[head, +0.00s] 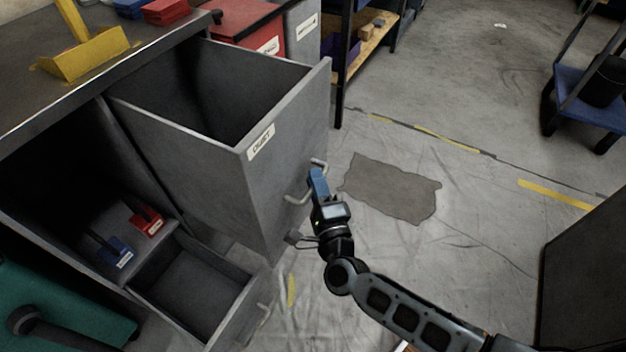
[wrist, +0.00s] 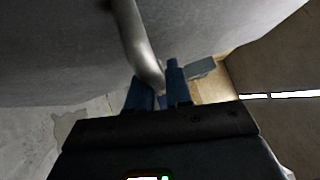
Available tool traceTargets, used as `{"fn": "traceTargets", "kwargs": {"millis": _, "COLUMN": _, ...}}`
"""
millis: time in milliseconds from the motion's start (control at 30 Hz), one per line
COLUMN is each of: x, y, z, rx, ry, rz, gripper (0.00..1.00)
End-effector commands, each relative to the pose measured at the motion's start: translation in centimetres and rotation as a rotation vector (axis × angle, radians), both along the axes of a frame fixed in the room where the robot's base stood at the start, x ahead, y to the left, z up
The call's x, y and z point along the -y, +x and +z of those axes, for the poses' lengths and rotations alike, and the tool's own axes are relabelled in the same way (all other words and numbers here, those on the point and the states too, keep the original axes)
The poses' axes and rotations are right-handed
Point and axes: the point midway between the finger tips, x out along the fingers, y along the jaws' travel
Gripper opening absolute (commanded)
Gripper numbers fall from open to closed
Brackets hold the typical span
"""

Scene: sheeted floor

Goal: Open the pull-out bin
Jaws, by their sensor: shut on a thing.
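The grey pull-out bin (head: 215,160) stands well out from under the bench in the head view, its empty inside showing from above. It has a pale label near the top of its front and a bar handle (head: 293,195) on the front. My gripper (head: 317,178) is at this handle, with its blue fingers shut on it. In the wrist view the metal handle (wrist: 137,42) runs down between the two blue fingers of my gripper (wrist: 156,90). The exact contact is partly hidden by the fingers.
Below the bin, a lower drawer (head: 190,290) is also out, with its own handle. The workbench (head: 110,85) holds a yellow dustpan (head: 85,55). Red and blue brushes lie in the open space beside the bin. A blue cart (head: 575,95) stands right; the floor between is clear.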

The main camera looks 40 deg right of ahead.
Motion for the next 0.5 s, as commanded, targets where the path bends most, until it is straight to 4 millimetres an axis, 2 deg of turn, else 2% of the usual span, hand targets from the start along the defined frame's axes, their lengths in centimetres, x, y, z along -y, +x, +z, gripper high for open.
{"fn": "traceTargets", "kwargs": {"millis": 100, "x": -0.04, "y": 0.0, "z": -0.1, "rx": -0.002, "ry": 0.0, "rz": 0.001, "gripper": 0.0}}
{"fn": "traceTargets", "kwargs": {"millis": 133, "x": -0.03, "y": 0.01, "z": -0.1, "rx": -0.002, "ry": 0.0, "rz": 0.001, "gripper": 0.21}}
{"fn": "traceTargets", "kwargs": {"millis": 300, "x": -0.03, "y": 0.03, "z": -0.06, "rx": -0.001, "ry": -0.001, "rz": 0.001, "gripper": 0.37}}
{"fn": "traceTargets", "kwargs": {"millis": 500, "x": -0.02, "y": 0.03, "z": -0.03, "rx": -0.001, "ry": 0.0, "rz": 0.0, "gripper": 0.38}}
